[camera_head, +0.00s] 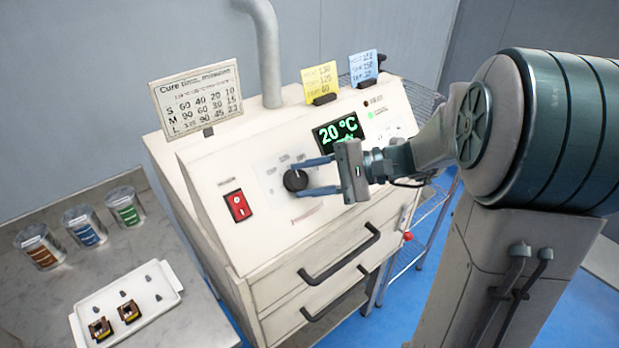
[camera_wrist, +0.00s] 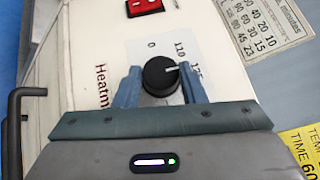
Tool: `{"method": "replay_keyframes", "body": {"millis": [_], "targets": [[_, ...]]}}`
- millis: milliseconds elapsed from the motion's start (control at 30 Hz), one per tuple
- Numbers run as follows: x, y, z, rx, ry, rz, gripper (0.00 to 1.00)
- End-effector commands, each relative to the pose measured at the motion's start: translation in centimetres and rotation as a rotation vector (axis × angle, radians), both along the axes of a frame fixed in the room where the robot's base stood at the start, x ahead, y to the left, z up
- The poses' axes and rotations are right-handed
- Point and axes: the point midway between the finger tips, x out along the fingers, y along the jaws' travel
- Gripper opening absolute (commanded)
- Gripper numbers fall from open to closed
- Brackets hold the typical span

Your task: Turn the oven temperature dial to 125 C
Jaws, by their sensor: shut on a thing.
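The temperature dial (camera_head: 296,180) is a round black knob on the cream oven's sloped front panel. In the wrist view the dial (camera_wrist: 161,77) has a white pointer mark directed right and slightly up, toward a partly hidden number beside the right finger. The green display (camera_head: 338,131) reads 20 °C.
A red switch (camera_head: 237,206) sits left of the dial. Drawer handles (camera_head: 340,255) stick out below the panel. A chart (camera_head: 197,98), a yellow card (camera_head: 320,82) and a blue card (camera_head: 363,66) stand on top. A white tray (camera_head: 165,297) and several cans are on the left bench.

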Motion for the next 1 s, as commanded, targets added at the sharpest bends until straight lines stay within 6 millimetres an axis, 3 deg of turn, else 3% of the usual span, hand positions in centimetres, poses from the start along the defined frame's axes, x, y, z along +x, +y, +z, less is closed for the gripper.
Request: {"method": "replay_keyframes", "body": {"millis": [300, 333, 400, 767, 1000], "targets": [[0.1, 0.0, 0.1, 0.002, -0.003, -0.002, 0.14], [0.1, 0.0, 0.1, 0.002, -0.003, -0.002, 0.42], [0.1, 0.0, 0.1, 0.002, -0.003, -0.001, 0.58], [0.0, -0.5, 0.1, 0.001, -0.001, -0.002, 0.58], [-0.2, -4.6, 1.0, 0.000, -0.001, -0.006, 0.58]]}}
